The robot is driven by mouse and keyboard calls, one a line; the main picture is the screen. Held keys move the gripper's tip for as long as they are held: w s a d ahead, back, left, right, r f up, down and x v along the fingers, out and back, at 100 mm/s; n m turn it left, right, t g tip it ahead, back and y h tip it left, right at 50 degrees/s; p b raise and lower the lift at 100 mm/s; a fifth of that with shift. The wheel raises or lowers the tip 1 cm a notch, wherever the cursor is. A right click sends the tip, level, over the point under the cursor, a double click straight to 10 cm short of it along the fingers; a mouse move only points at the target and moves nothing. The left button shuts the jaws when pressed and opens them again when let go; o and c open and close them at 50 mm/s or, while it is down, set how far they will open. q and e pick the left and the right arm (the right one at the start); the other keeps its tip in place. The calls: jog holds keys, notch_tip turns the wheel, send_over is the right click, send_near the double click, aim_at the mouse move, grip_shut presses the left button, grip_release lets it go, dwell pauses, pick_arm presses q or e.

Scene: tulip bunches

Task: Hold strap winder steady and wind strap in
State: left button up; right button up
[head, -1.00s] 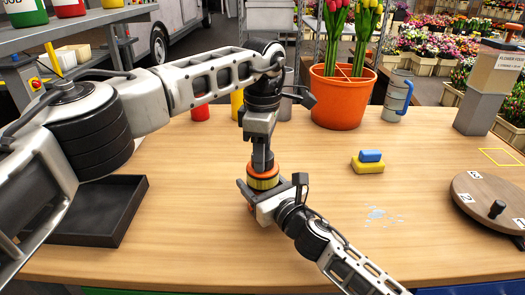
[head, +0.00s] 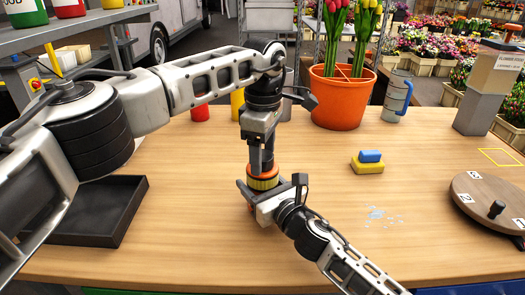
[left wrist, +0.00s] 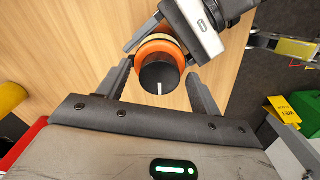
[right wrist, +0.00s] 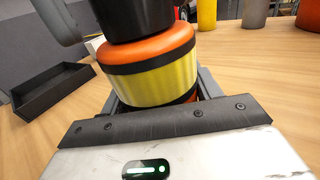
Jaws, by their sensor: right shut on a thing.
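The strap winder (head: 263,183) stands upright on the table, an orange and yellow drum with a black knob on top. The right wrist view shows its yellow band (right wrist: 158,82) and orange top close up. My right gripper (head: 258,193) is shut on the winder's body from the front right. My left gripper (head: 262,165) points straight down over the winder. In the left wrist view its fingers are apart on either side of the black knob (left wrist: 159,77), with gaps visible. The strap itself cannot be made out, and the right fingertips are largely hidden behind the drum.
A black tray (head: 98,235) lies at the left. An orange pot (head: 340,97) of tulips, a grey-blue flask (head: 396,95), a yellow and blue block pair (head: 368,162), and a wooden numbered disc (head: 495,200) stand to the right.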

aim_at(263, 155)
jog(key=shift+f, duration=0.1)
pick_arm(q)
notch_tip(263, 155, up, 12)
dwell(0.5)
pick_arm(e)
jog(key=o, duration=1.3)
jog(key=shift+s+d, duration=0.1)
